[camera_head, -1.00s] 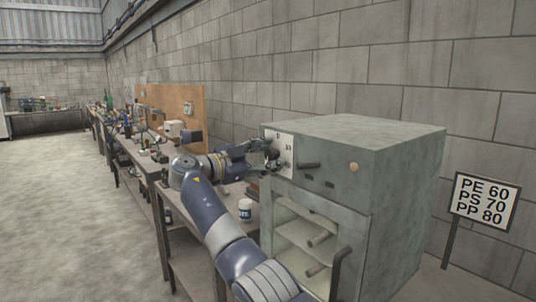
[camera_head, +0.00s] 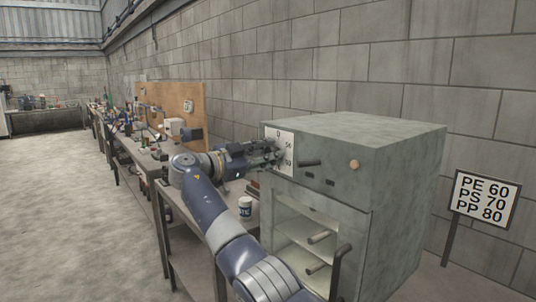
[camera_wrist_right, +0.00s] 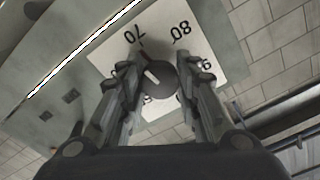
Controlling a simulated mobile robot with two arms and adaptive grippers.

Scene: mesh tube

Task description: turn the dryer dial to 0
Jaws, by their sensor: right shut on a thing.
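The grey dryer (camera_head: 400,180) stands at right with a white dial plate (camera_head: 286,141) on its front. The dark round dial is hidden behind my right gripper (camera_head: 278,156) in the head view. The right wrist view shows the dial (camera_wrist_right: 168,78) between the two fingers of my right gripper (camera_wrist_right: 160,83), which is shut on it. A white mark on the dial points to the upper left in that view, roughly toward the printed 70. Other numbers, such as 80, are on the plate (camera_wrist_right: 212,28); some are partly covered by the fingers. My left gripper is not in view.
Below are shelves and a door handle (camera_head: 336,272). A sign (camera_head: 484,199) reads PE 60, PS 70, PP 80.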

